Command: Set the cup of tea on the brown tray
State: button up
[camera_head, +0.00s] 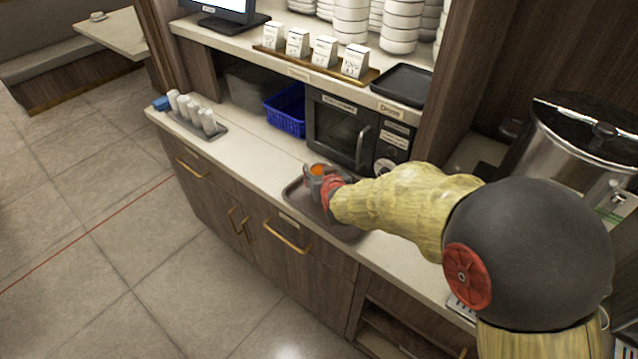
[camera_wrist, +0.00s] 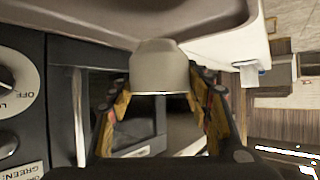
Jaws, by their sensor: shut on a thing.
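My gripper (camera_head: 325,187) is shut on a small grey cup (camera_head: 311,171) with orange-brown tea in it. The cup is upright. In the wrist view the cup (camera_wrist: 160,66) sits between my two fingers (camera_wrist: 160,92). The brown tray (camera_head: 291,194) lies on the counter under my gripper and forearm, which hide part of it. The cup is over or at the tray's back left part in the head view. The tray also shows beyond the cup's base in the wrist view (camera_wrist: 90,12). I cannot tell whether the cup touches it.
A microwave (camera_head: 335,130) stands close behind the tray, with a blue basket (camera_head: 286,108) to its left. A holder with several white cups (camera_head: 196,118) is at the counter's left end. The counter between it and the tray is clear. A black tray (camera_head: 404,84) lies on the shelf above.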

jog(key=shift+w+a+f, duration=0.2)
jog(key=shift+w+f, duration=0.05)
jog(key=shift+f, duration=0.05)
jog(key=shift+w+a+f+b, duration=0.15)
jog(key=shift+f+b, duration=0.2)
jog(key=shift+f, duration=0.55)
jog(key=shift+w+d+f+b, duration=0.1)
jog(key=shift+f+b, duration=0.25)
jog(key=shift+f, duration=0.55)
jog(key=shift+f, duration=0.2)
jog(key=o, duration=1.3)
jog(key=shift+c, duration=0.2)
jog(key=shift+o, duration=0.3)
